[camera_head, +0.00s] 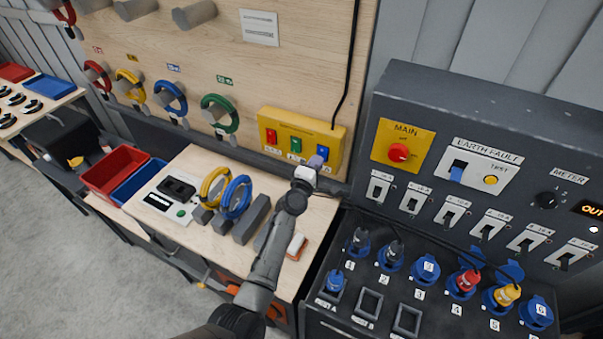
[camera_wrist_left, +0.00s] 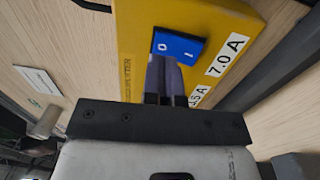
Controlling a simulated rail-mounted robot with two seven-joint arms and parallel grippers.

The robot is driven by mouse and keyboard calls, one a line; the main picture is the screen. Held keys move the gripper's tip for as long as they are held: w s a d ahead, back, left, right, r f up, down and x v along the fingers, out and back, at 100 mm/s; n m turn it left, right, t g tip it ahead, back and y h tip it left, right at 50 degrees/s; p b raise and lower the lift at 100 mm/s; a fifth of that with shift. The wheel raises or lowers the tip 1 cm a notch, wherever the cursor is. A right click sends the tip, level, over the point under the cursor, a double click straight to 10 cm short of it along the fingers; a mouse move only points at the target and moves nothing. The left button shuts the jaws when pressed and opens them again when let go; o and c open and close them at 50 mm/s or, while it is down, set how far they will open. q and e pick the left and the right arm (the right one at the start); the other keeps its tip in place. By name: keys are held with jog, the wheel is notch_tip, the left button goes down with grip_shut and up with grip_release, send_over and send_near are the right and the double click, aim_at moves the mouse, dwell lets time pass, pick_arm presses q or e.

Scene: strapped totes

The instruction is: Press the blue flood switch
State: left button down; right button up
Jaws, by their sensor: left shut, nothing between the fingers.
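The blue flood switch (camera_head: 323,152) is a rocker at the right end of a yellow box (camera_head: 268,116) on the wooden panel. In the left wrist view the blue switch (camera_wrist_left: 180,46) carries 0 and I marks. My left gripper (camera_head: 317,162) is shut and empty, its fingertips just in front of the blue switch. In the left wrist view the left gripper (camera_wrist_left: 165,64) points at the switch's lower edge and covers part of it. I cannot tell whether the tips touch it. My right gripper is not in view.
A red switch (camera_head: 271,136) and a green switch (camera_head: 296,144) sit left of the blue one. A wooden bench below holds a yellow ring (camera_head: 214,187) and a blue ring (camera_head: 236,197). A dark socket console (camera_head: 470,110) stands close on the right. A black cable (camera_head: 349,70) hangs above the box.

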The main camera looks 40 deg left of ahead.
pick_arm(q)
jog(key=s+d+r, duration=0.1)
jog(key=s, duration=0.9)
jog(key=shift+s+d+r, duration=0.2)
jog(key=shift+s+d, duration=0.05)
jog(key=shift+d, duration=0.1)
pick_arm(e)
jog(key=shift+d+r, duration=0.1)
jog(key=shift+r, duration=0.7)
pick_arm(q)
jog(key=s+d+r+m+g+h+p, duration=0.15)
jog(key=s+d+m+g+h, duration=0.55)
jog(key=m, duration=0.9)
jog(key=s+d+f+m+g+y+p, duration=0.1)
jog(key=s+m+g+y+p, duration=0.1)
jog(key=s, duration=1.3)
jog(key=s+d+f+m+g+y+p, duration=0.1)
jog(key=s+m+g+p, duration=0.2)
jog(key=s, duration=1.3)
jog(key=g+p, duration=0.3)
jog(key=p, duration=0.2)
jog(key=shift+d+m+y, duration=0.35)
jog(key=shift+m+y, duration=0.05)
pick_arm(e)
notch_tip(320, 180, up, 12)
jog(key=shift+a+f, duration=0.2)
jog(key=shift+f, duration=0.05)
